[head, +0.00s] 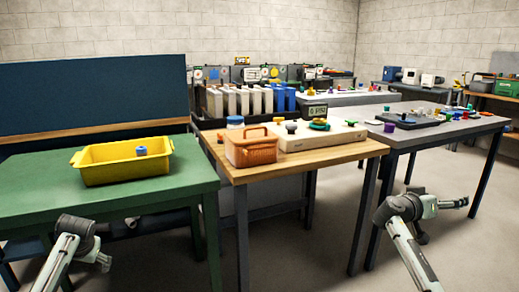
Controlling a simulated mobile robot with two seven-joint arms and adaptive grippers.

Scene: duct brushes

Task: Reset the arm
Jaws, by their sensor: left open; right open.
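My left arm comes in at the bottom left, with its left gripper (104,262) low in front of the green table (190,182), apart from it and empty. My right arm comes in at the bottom right, bent at the elbow. Its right gripper (464,202) points to the right, in front of the grey table (440,135) and over the floor, holding nothing that I can see. Both grippers are open, though their fingers are small in the picture.
A yellow tray (105,172) with a blue-topped piece (141,151) stands on the green table. An orange basket (252,150) and a cream board (318,139) stand on the wooden table (330,157). Small parts crowd the grey table. The floor (310,270) between my arms is clear.

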